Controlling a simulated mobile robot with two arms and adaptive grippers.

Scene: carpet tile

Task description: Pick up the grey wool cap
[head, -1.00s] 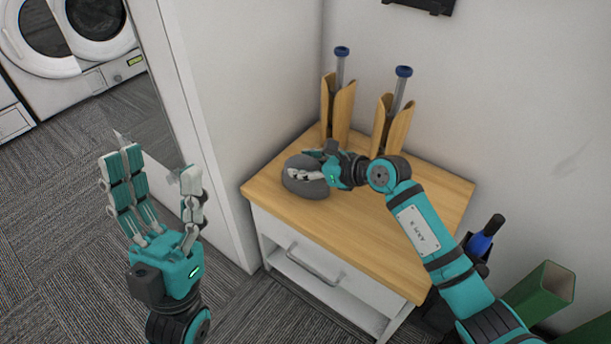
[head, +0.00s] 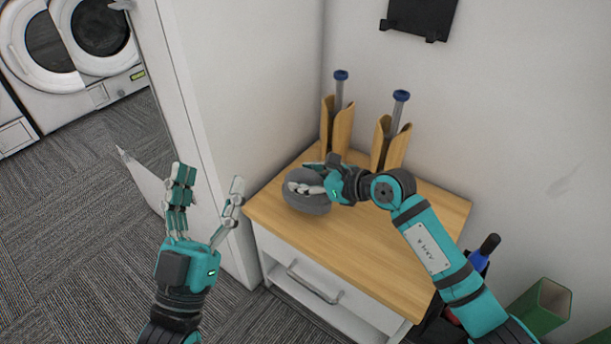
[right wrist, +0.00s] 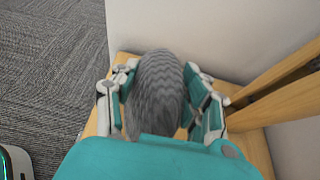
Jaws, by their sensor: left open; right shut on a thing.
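The grey wool cap (head: 309,203) is at the left back part of the wooden cabinet top. My right gripper (head: 306,187) is shut on it from the right. In the right wrist view the ribbed cap (right wrist: 157,92) sits between the fingers of my right gripper (right wrist: 160,95), which press on both sides. Whether the cap still touches the top is hard to tell. My left gripper (head: 208,205) is open and empty, in front of the white wall edge, left of the cabinet.
The cabinet (head: 375,248) has a wooden top and a drawer handle. Two wooden holders (head: 337,128) with blue-capped rods stand at its back, close behind my right gripper. A green bin (head: 541,307) and a blue bottle (head: 482,245) are at right. The top's front is clear.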

